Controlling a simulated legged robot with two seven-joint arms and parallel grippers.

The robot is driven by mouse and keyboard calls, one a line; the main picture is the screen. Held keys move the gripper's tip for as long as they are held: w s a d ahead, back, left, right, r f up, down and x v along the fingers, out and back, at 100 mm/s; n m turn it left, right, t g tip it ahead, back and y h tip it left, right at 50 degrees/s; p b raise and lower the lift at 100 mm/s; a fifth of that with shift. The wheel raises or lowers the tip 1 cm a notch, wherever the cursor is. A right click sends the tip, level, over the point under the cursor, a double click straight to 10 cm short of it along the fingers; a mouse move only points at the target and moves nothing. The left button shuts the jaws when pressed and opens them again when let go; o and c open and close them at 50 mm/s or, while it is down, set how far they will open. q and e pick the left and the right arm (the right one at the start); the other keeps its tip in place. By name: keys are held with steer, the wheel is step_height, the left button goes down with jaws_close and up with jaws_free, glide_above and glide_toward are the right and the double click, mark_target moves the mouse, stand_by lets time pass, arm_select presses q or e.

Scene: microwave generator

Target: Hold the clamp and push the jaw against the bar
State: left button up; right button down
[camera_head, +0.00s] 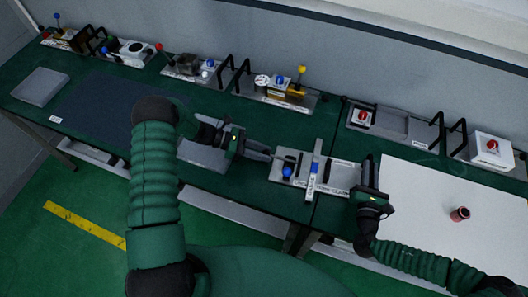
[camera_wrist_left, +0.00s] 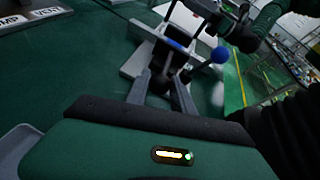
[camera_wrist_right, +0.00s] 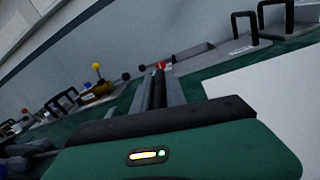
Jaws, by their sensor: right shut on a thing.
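The clamp's pale base (camera_head: 341,174) lies on the green table, with a white bar (camera_head: 314,172) standing across it and a blue knob (camera_head: 287,171) at its left. The blue knob also shows in the left wrist view (camera_wrist_left: 221,55). My left gripper (camera_head: 273,155) is at the clamp's left end; its fingers (camera_wrist_left: 163,78) are apart with a dark part of the clamp just beyond them. My right gripper (camera_head: 369,164) is at the clamp's right end. Its fingers (camera_wrist_right: 155,78) are close together, shut on the clamp; the grip itself is mostly hidden.
A white sheet (camera_head: 425,215) with a small reddish cup (camera_head: 460,214) lies right of my right gripper. Several fixtures with knobs and black handles line the wall, including a yellow-knobbed one (camera_head: 290,92) and a white box with a red knob (camera_head: 491,149). A dark mat (camera_head: 105,110) lies at left.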

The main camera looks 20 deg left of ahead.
arm_select(q)
jaws_close()
stand_by(1.0)
